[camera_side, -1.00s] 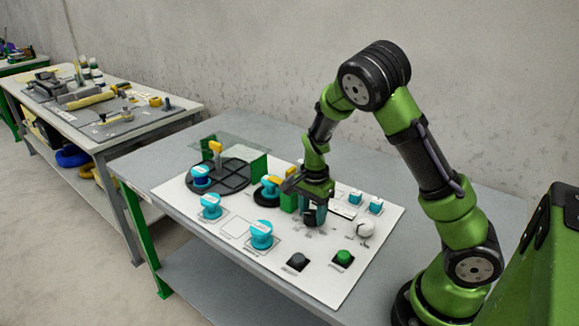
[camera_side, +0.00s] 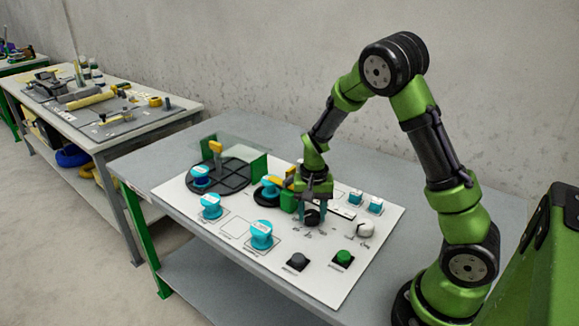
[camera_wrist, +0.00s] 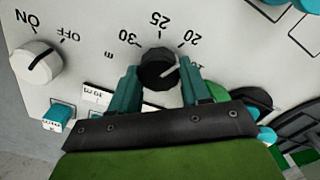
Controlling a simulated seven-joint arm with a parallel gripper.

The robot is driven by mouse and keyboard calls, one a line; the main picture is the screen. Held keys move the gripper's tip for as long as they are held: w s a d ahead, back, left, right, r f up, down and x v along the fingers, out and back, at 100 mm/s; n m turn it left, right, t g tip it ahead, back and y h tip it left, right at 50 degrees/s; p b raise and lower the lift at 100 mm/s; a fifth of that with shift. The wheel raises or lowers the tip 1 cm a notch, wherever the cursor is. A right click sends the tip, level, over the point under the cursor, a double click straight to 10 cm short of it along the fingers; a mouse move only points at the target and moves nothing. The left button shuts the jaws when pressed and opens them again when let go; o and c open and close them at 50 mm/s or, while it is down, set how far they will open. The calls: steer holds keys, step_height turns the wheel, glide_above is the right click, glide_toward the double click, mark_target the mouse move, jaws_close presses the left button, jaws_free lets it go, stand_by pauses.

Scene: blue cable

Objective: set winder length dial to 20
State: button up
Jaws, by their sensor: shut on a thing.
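The winder length dial is a black round knob (camera_wrist: 158,68) with a white pointer line, on the white panel. It also shows in the side view (camera_side: 312,217). Printed marks 30, 25 and 20 (camera_wrist: 190,38) run around it; a further mark right of 20 is partly hidden. The pointer line aims toward the right, a little past the 20 on the side away from 25. My gripper (camera_wrist: 160,78) has its teal fingers on opposite sides of the knob and is shut on it. In the side view my gripper (camera_side: 312,208) points down over the dial.
A white ON/OFF knob (camera_wrist: 36,62) sits near the dial. The panel also carries a green button (camera_side: 343,257), a black button (camera_side: 298,261), teal blocks (camera_side: 375,205) and teal spools (camera_side: 261,234). A green and yellow fixture (camera_side: 289,196) stands close left of my gripper.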

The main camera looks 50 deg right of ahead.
mark_target(312, 212)
steer(key=shift+r, duration=0.1)
stand_by(0.4)
steer(key=o, duration=1.1)
steer(key=shift+c, duration=0.2)
step_height(312, 212, up, 17)
steer(key=s+a+r+n+t+y, duration=0.1)
steer(key=s+a+r+n+t, duration=0.1)
steer(key=s+a, duration=0.4)
steer(key=s+a+r+n+t+y, duration=0.1)
steer(key=s+a+r+n+t, duration=0.2)
steer(key=s+a+n+t, duration=0.1)
steer(key=s+a+t, duration=0.1)
steer(key=s+a, duration=0.1)
steer(key=a, duration=0.1)
steer(key=shift+s+a+r+n, duration=0.25)
steer(key=shift+n, duration=0.15)
